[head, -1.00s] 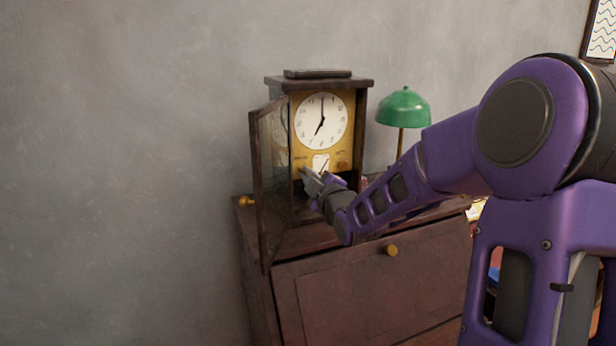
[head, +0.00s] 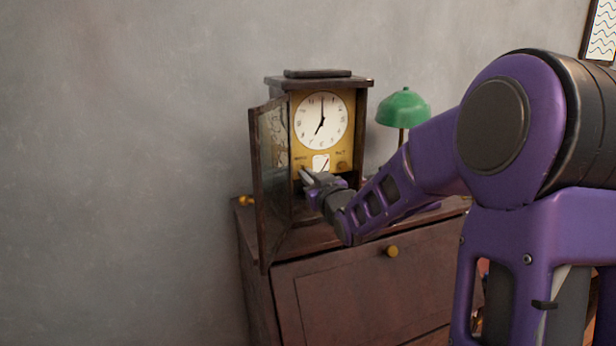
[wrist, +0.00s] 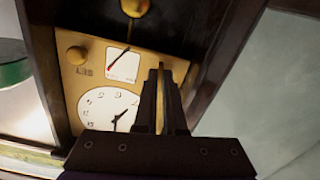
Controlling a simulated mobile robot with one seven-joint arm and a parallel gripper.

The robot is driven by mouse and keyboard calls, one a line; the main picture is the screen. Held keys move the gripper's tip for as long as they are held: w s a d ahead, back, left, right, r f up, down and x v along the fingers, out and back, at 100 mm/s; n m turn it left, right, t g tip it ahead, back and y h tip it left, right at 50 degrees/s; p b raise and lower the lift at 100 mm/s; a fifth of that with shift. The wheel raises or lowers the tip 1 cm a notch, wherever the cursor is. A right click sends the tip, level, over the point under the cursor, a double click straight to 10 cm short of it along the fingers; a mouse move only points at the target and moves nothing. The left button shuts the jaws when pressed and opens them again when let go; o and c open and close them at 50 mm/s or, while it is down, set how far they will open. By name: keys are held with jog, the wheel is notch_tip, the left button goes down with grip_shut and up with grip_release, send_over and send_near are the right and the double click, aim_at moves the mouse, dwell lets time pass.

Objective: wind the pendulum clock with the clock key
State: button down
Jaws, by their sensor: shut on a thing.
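The pendulum clock (head: 297,88) stands upright on the cabinet, with its glass door (head: 272,185) swung open to the left. Its white dial (head: 321,121) and brass panel show; the dial also shows upside down in the wrist view (wrist: 104,105). My gripper (head: 305,175) is at the lower left of the brass panel, below the dial. In the wrist view my gripper (wrist: 160,72) is shut on a thin brass-coloured piece, the clock key (wrist: 160,100), mostly hidden between the fingers. Whether the key sits in its hole cannot be seen.
A brass knob (head: 343,166) and a small white gauge (head: 321,163) are on the panel right of my gripper. A green lamp (head: 404,107) stands right of the clock. The open door is close on the left. The wooden cabinet (head: 370,290) is below.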

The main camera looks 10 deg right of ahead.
jog(key=shift+r+m+p, duration=0.15)
jog(key=shift+m+p, duration=0.4)
jog(key=shift+m, duration=1.9)
jog(key=shift+r+m+p, duration=0.1)
jog(key=shift+m+p, duration=0.45)
jog(key=shift+m, duration=1.9)
jog(key=c, duration=1)
grip_release()
jog(key=shift+w+f, duration=0.1)
jog(key=shift+f, duration=0.05)
jog(key=shift+f, duration=0.1)
